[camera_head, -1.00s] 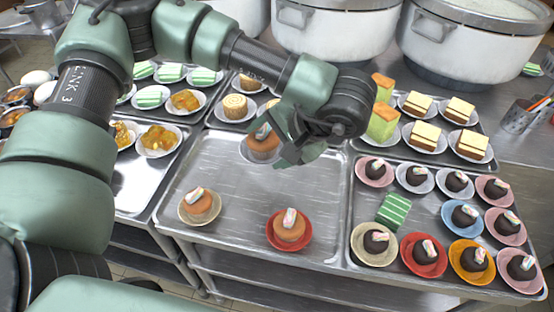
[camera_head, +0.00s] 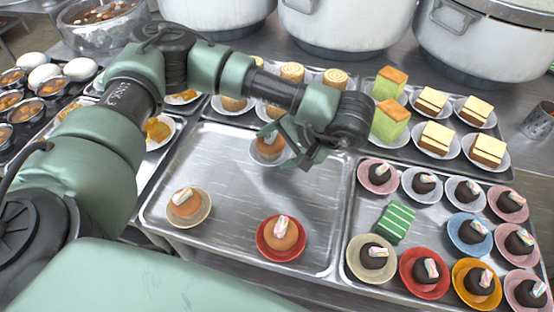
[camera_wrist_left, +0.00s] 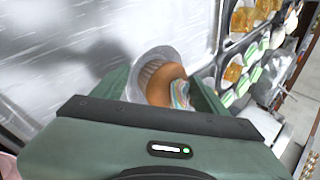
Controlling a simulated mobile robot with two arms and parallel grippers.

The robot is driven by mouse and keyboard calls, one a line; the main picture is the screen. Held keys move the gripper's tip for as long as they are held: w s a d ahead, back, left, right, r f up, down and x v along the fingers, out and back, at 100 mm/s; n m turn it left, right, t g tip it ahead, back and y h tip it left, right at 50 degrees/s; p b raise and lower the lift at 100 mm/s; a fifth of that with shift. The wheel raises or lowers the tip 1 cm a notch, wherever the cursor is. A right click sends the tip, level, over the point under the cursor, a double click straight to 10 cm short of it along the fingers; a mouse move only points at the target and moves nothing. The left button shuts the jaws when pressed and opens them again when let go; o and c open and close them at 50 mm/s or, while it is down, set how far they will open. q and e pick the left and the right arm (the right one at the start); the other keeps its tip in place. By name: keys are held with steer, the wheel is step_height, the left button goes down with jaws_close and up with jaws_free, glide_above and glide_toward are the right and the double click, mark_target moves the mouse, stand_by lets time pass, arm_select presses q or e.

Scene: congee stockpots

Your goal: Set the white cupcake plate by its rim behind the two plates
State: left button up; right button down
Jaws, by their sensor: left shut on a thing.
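My left gripper (camera_head: 284,150) is shut on the rim of the white cupcake plate (camera_head: 266,162). An orange-brown cupcake (camera_head: 269,147) with a striped topping sits on it. In the left wrist view the cupcake (camera_wrist_left: 160,82) and the white plate (camera_wrist_left: 130,90) show between the fingers. The plate is over the back part of the middle tray; I cannot tell whether it touches the tray. Two cupcake plates stand nearer the front: a beige plate (camera_head: 206,213) at left and a red plate (camera_head: 263,248) at right. My right gripper is not in view.
The middle tray (camera_head: 225,205) has bare metal between the plates. The right tray holds chocolate cupcakes on coloured plates and a green striped cake (camera_head: 397,222). Layered cakes and rolls stand behind. Large stockpots (camera_head: 345,25) line the back. Bowls and eggs are at far left.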

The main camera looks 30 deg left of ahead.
mark_target(277, 161)
arm_select(q)
steer(key=shift+f, duration=0.75)
step_height(277, 161, down, 3)
steer(key=shift+f, duration=0.3)
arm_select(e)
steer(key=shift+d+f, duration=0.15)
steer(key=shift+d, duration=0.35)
arm_select(q)
steer(key=o, duration=1.2)
steer(key=shift+f, duration=0.1)
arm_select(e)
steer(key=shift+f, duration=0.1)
arm_select(q)
steer(key=shift+d+r, duration=0.1)
steer(key=shift+r, duration=0.15)
steer(key=v, duration=1.1)
steer(key=shift+d+r, duration=0.2)
steer(key=shift+r, duration=0.1)
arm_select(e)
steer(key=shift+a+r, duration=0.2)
